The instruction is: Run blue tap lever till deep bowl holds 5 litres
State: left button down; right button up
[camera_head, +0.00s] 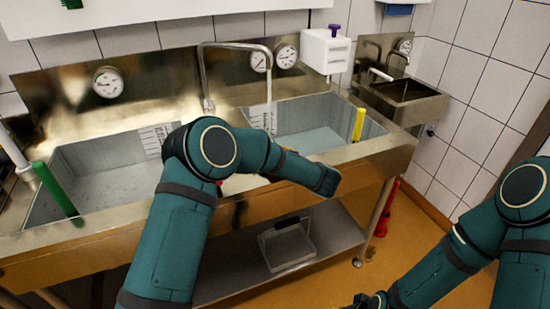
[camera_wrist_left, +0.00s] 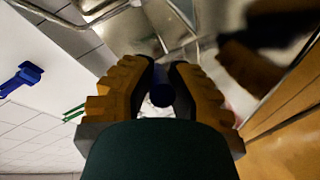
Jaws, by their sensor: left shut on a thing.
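In the head view a steel sink has a left bowl (camera_head: 100,185) and a right bowl (camera_head: 312,140), each with a white scale plate at the back. I cannot tell which is the deep one. The swan-neck tap (camera_head: 235,46) points over the right bowl, and a water stream (camera_head: 269,88) falls from it. The scale marks are too small to read. My left gripper (camera_wrist_left: 163,90) is shut on a dark blue round lever end (camera_wrist_left: 162,95) in the wrist view; my arm hides both in the head view. My right gripper (camera_head: 372,300) is partly cut off at the bottom edge.
A green standpipe (camera_head: 55,188) is in the left bowl and a yellow one (camera_head: 358,124) in the right. Dial gauges (camera_head: 108,82) are on the back panel. A white box (camera_head: 324,52) and a small basin (camera_head: 402,92) are at the right. A tray (camera_head: 288,245) lies below.

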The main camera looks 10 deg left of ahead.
pick_arm(q)
jog(key=c, duration=1.2)
grip_release()
jog(key=shift+a, duration=0.1)
jog(key=v, duration=1.2)
jog(key=shift+r, duration=0.1)
